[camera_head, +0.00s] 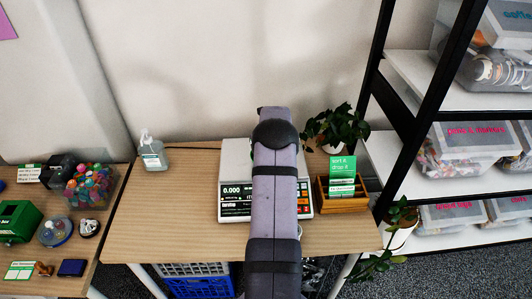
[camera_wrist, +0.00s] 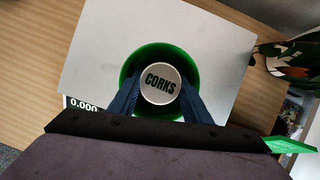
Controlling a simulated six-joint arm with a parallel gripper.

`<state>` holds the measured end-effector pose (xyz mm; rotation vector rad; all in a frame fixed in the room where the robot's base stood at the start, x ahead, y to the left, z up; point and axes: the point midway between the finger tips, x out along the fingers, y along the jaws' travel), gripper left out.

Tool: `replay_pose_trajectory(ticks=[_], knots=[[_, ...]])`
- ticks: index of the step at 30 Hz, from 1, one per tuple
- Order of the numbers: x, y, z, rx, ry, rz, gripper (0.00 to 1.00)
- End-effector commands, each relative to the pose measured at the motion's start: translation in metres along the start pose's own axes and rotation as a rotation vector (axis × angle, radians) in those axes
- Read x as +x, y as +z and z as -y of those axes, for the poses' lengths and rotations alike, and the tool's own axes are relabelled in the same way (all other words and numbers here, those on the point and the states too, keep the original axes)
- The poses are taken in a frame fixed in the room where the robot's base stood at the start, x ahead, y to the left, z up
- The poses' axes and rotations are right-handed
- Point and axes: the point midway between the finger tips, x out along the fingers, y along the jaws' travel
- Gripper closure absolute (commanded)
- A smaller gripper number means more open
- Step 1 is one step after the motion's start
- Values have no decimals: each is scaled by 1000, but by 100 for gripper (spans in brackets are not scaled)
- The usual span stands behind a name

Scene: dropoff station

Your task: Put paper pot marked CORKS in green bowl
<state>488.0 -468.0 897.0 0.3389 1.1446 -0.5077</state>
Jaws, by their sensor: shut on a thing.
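The white paper pot marked CORKS (camera_wrist: 160,84) is between the two blue fingers of my gripper (camera_wrist: 158,97) in the wrist view. The gripper is shut on it. The green bowl (camera_wrist: 190,67) shows as a ring around the pot, so the pot is over or inside the bowl; I cannot tell how high it is above the bowl's floor. The bowl is on the pale plate of a scale (camera_wrist: 105,40). In the head view my arm hides the pot, the bowl and the gripper.
The scale's display (camera_head: 232,190) reads 0.000. A wooden card box with a green sign (camera_head: 342,167) and a plant (camera_head: 335,128) stand right of the scale. A sanitizer bottle (camera_head: 152,155) stands back left. The table's left part is clear.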

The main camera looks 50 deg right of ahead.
Motion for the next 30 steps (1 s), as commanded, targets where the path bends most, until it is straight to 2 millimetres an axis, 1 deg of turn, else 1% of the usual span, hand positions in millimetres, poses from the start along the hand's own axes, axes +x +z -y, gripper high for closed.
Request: replay_pose_trajectory(ticks=[10, 11, 12, 20, 24, 26, 30], knots=[[3, -1, 0, 0, 0, 1, 82], [3, -1, 0, 0, 0, 0, 54], [3, -1, 0, 0, 0, 1, 48], [2, 0, 0, 0, 0, 1, 48], [-3, 1, 0, 0, -1, 2, 48], [-7, 1, 0, 0, -1, 3, 48], [-21, 1, 1, 0, -1, 3, 48]])
